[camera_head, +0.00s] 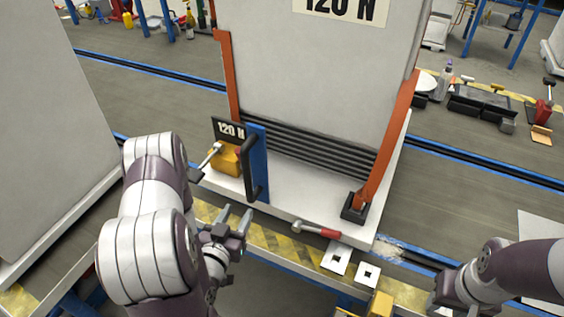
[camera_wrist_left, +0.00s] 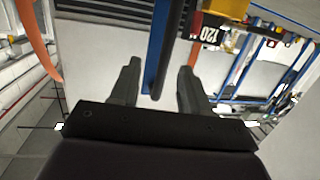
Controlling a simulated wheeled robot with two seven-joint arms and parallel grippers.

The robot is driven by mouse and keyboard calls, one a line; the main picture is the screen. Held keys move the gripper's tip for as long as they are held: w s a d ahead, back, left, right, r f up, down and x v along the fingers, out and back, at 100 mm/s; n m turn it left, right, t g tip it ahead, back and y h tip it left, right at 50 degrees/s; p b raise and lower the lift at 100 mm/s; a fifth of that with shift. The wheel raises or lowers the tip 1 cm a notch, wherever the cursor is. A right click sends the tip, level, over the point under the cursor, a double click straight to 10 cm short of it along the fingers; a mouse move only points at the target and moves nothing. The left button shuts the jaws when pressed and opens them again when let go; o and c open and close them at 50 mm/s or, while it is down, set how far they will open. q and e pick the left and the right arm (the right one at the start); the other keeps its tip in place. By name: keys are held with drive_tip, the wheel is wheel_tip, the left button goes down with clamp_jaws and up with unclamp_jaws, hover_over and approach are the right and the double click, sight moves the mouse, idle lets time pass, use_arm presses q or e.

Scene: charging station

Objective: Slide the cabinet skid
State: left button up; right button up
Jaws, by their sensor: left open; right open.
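The cabinet skid (camera_head: 300,213) is a white platform bearing a tall pale grey cabinet (camera_head: 310,80) marked 120 N, with orange straps down its sides. A blue upright plate (camera_head: 255,150) with a black handle (camera_head: 252,181) stands at the skid's front left. My left gripper (camera_head: 236,219) is open just below and in front of the handle. In the left wrist view, the blue plate (camera_wrist_left: 160,40) shows between the two open fingers (camera_wrist_left: 157,80); I cannot tell whether they touch it. My right gripper (camera_head: 440,300) is at the lower right edge, away from the skid, its fingers partly hidden.
A red-handled hammer (camera_head: 318,230) lies on the skid's front edge. A yellow block (camera_head: 226,158) stands beside the blue plate. White square plates (camera_head: 336,258) lie on the striped front ledge. Another large cabinet (camera_head: 45,120) stands left. Blue rails (camera_head: 450,157) cross the floor.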

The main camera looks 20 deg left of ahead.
sight(245, 174)
use_arm(q)
drive_tip(key=shift+t+y, duration=0.4)
drive_tip(key=shift+t, duration=0.3)
drive_tip(key=w+r, duration=0.1)
drive_tip(key=w, duration=0.3)
drive_tip(key=w+a+r, duration=0.1)
drive_tip(key=w, duration=0.3)
drive_tip(key=w+a+r, duration=0.1)
drive_tip(key=w, duration=0.2)
drive_tip(key=shift+w+a+p, duration=0.25)
drive_tip(key=shift+w+p, duration=0.1)
drive_tip(key=shift+w, duration=0.05)
drive_tip(key=shift+r, duration=0.1)
clamp_jaws()
drive_tip(key=w+a+b, duration=0.1)
drive_tip(key=a+b, duration=0.1)
drive_tip(key=a, duration=1.2)
drive_tip(key=shift+a+r, duration=0.15)
drive_tip(key=shift+a, duration=0.1)
use_arm(e)
drive_tip(key=shift+s+a+f, duration=0.2)
drive_tip(key=shift+s+f, duration=0.4)
drive_tip(key=shift+f, duration=0.05)
